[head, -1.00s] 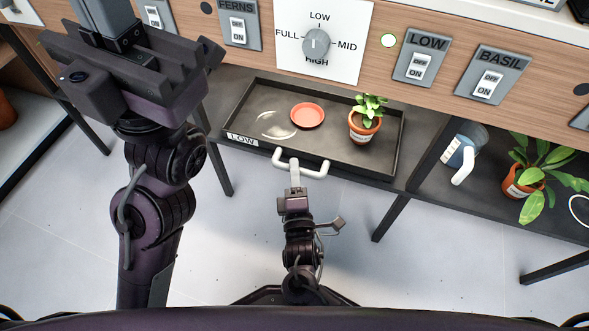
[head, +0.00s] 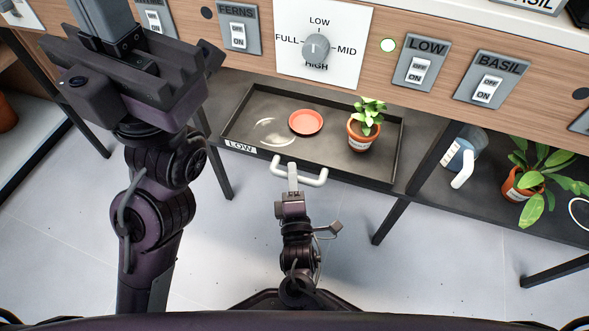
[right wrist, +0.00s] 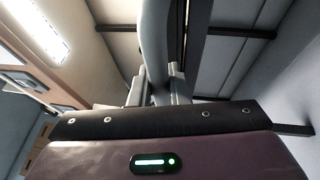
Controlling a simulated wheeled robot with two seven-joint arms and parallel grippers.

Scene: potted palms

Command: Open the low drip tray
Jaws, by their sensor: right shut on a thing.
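The low drip tray (head: 330,166) is a dark shallow tray under the wooden panel, with a LOW label at its front left. It stands pulled out towards me, its inside showing. It holds a red saucer (head: 306,122) and a small potted plant (head: 364,132). My right gripper (head: 293,168) is shut on the tray's white handle (head: 314,182). In the right wrist view the pale handle (right wrist: 158,45) runs up from between the fingers. My left gripper (head: 98,15) is raised at the upper left, clear of the tray; its fingertips are cut off by the frame.
The panel above carries a dial (head: 316,48) and several labelled switches, including LOW (head: 421,66) and BASIL (head: 487,88). A blue and white jug (head: 463,160) and a leafy potted plant (head: 513,183) stand on the shelf at right. Open floor lies below the tray.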

